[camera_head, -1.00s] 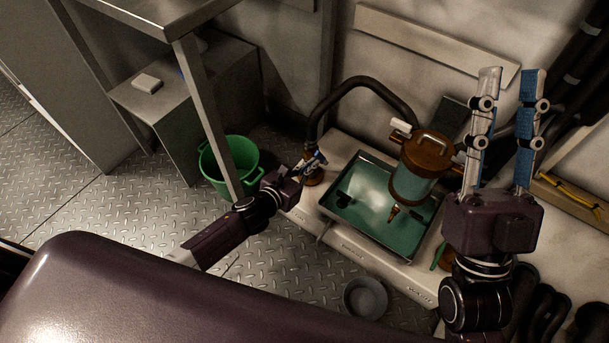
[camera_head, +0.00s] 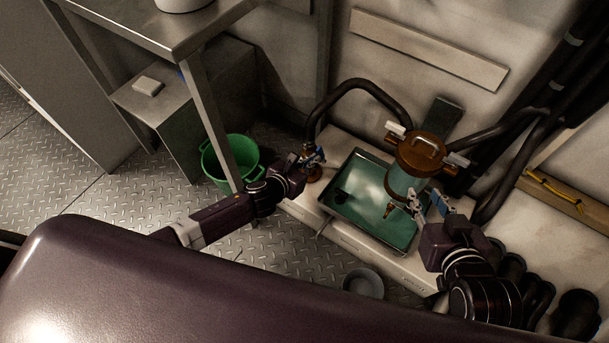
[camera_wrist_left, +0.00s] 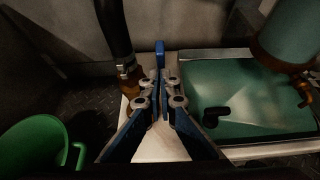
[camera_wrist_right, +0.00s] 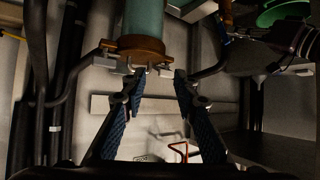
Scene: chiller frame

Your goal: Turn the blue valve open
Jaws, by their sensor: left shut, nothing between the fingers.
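The blue valve handle (camera_wrist_left: 160,47) stands upright just beyond my left fingertips in the left wrist view, beside a brass fitting (camera_wrist_left: 130,80) on a black hose. In the head view, the fitting (camera_head: 313,172) is at the left end of the white base, with my left gripper (camera_head: 312,158) against or close to it. My left gripper (camera_wrist_left: 163,80) is shut and empty; whether it touches the handle I cannot tell. My right gripper (camera_head: 430,204) is open and empty, beside the brown-capped filter housing. In the right wrist view its fingertips (camera_wrist_right: 160,75) are apart below the housing's brown end.
A green tray (camera_head: 352,212) lies on the white base under the filter housing (camera_head: 420,155). A green bucket (camera_head: 215,175) stands left of my left gripper. A grey bowl (camera_head: 364,283) is on the floor in front. Black hoses (camera_head: 520,125) run at the right.

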